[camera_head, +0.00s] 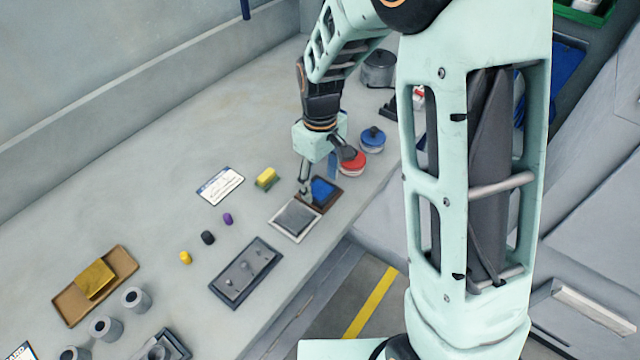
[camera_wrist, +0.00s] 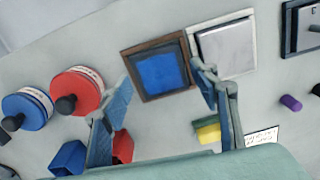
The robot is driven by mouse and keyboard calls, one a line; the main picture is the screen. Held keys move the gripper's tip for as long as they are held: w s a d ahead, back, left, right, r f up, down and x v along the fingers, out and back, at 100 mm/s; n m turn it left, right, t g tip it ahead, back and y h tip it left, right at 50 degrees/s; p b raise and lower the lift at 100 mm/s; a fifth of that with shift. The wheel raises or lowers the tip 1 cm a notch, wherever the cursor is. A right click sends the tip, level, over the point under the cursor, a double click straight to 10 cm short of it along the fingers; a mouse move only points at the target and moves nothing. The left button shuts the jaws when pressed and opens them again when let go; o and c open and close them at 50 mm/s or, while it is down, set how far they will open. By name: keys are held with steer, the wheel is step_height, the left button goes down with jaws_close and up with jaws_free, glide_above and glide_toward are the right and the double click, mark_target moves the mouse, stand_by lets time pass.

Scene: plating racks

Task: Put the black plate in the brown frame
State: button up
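A brown frame (camera_head: 330,204) lies on the bench with a blue square (camera_head: 323,190) inside it. In the wrist view the brown frame (camera_wrist: 128,64) shows a dark border around the blue square (camera_wrist: 162,74). I cannot make out a separate black plate; the dark border may be part of one or of the frame's recess. My gripper (camera_head: 316,184) is above the brown frame, pointing down. In the wrist view my gripper (camera_wrist: 160,80) is open, its fingers apart on either side of the blue square, with nothing between them.
A white frame with a grey plate (camera_head: 297,219) adjoins the brown frame. Red (camera_head: 352,162) and blue (camera_head: 372,139) round containers stand behind. A yellow sponge (camera_head: 266,178), a label card (camera_head: 220,186) and a dark pegged tray (camera_head: 215,287) are nearby. A brown tray (camera_head: 68,306) holds a gold block.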

mark_target(320, 190)
step_height(320, 190, up, 10)
steer(key=shift+r, duration=0.25)
stand_by(0.4)
